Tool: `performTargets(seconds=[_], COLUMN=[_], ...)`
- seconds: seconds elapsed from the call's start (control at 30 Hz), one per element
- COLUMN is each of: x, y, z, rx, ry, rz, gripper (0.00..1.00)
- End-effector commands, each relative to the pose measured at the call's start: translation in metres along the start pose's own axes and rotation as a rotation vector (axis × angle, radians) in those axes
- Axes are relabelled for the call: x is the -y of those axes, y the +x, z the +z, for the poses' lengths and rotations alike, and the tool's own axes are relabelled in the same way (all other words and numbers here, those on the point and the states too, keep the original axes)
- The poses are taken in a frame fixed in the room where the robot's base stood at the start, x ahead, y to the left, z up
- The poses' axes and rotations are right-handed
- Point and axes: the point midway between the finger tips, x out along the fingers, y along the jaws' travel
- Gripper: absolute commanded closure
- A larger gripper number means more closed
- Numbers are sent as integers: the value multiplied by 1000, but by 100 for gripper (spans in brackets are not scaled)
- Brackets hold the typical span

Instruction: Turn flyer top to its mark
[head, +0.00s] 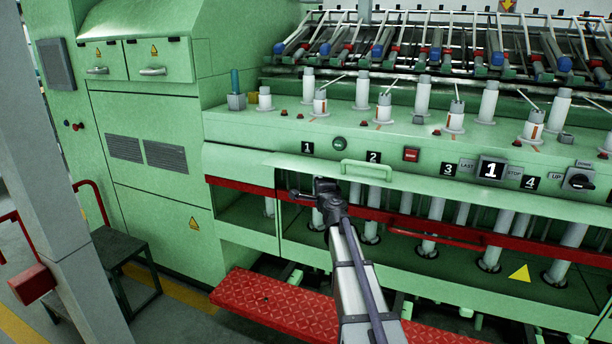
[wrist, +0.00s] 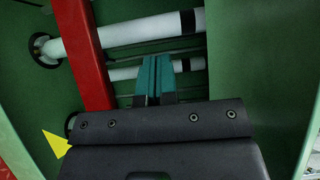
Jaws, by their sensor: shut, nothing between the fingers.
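A row of pale flyer tops stands on the green upper rail in the head view. Those with thin rods include one above label 1 (head: 320,104), one above label 2 (head: 383,108), one further right (head: 456,116) and one near the right (head: 534,124). Small red marks lie on the rail by them; their exact alignment is too small to tell. My gripper is at the machine front below label 1, under the rail, its fingers not clear there. In the wrist view its teal fingers (wrist: 154,66) are together and empty, near pale horizontal-looking tubes (wrist: 125,35).
A red bar (head: 430,228) crosses the front, and in the wrist view it (wrist: 90,60) is left of my fingers. A green handle (head: 375,170) and rail front are just above my wrist. A red step plate (head: 265,300) lies below. A grey post (head: 50,180) stands left.

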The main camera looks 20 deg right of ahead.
Motion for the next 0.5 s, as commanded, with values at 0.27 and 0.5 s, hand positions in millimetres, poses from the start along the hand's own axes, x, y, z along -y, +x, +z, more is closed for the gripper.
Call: performTargets(seconds=[0.27, 0.5], x=[0, 0], y=[44, 98], z=[0, 0], rx=[2, 3], ry=[-1, -2], rz=[0, 0], gripper=[100, 100])
